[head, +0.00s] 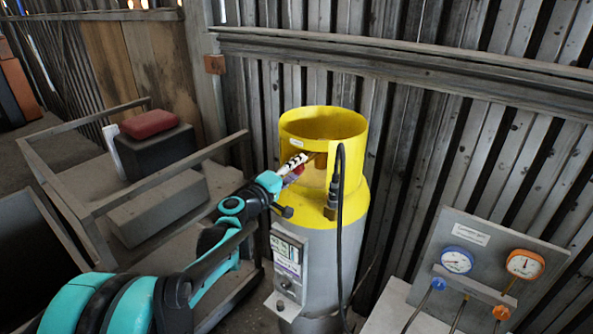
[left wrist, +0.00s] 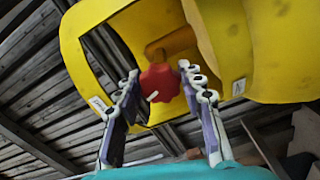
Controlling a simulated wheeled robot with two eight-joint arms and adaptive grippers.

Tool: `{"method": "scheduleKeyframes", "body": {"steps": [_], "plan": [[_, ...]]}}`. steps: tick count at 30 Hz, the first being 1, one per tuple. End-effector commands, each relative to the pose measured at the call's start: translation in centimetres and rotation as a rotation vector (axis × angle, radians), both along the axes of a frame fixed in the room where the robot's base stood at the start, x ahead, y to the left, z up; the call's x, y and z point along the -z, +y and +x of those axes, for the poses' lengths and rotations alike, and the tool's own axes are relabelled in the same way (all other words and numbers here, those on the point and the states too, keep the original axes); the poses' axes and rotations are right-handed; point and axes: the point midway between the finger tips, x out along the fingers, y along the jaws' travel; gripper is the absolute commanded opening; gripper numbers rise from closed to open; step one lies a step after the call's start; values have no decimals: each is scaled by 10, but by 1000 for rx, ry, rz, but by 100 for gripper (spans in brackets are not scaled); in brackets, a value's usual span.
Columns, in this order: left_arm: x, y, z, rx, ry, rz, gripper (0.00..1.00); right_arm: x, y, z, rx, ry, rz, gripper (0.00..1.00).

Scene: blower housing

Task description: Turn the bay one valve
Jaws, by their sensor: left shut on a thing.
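The gas cylinder (head: 322,262) stands upright, grey below with a yellow shoulder and an open yellow collar (head: 325,121) on top. In the left wrist view, the red valve knob (left wrist: 160,82) with a white mark sits on a brass stem (left wrist: 172,45) inside the yellow collar (left wrist: 253,50). My left gripper (head: 303,160) reaches in at the collar's opening from the left. In the left wrist view my left gripper (left wrist: 160,86) has its fingers on both sides of the red knob, shut on it. In the head view the knob is mostly hidden by the fingers. My right gripper is not in view.
A black hose (head: 340,215) hangs down the cylinder's front right. A gauge panel (head: 478,245) with blue and orange gauges stands at the right. A cart (head: 95,208) with grey blocks and a red item (head: 150,124) is at the left. A plank wall rises close behind.

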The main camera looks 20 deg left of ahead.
Motion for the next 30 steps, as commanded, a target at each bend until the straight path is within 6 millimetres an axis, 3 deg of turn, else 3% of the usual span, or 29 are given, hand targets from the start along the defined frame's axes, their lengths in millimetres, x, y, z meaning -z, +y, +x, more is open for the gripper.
{"method": "scheduleKeyframes", "body": {"steps": [13,30], "plan": [[3,-1,-1,3,-96,271,9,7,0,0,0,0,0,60],[3,-1,-1,4,-120,336,10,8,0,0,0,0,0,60]]}}
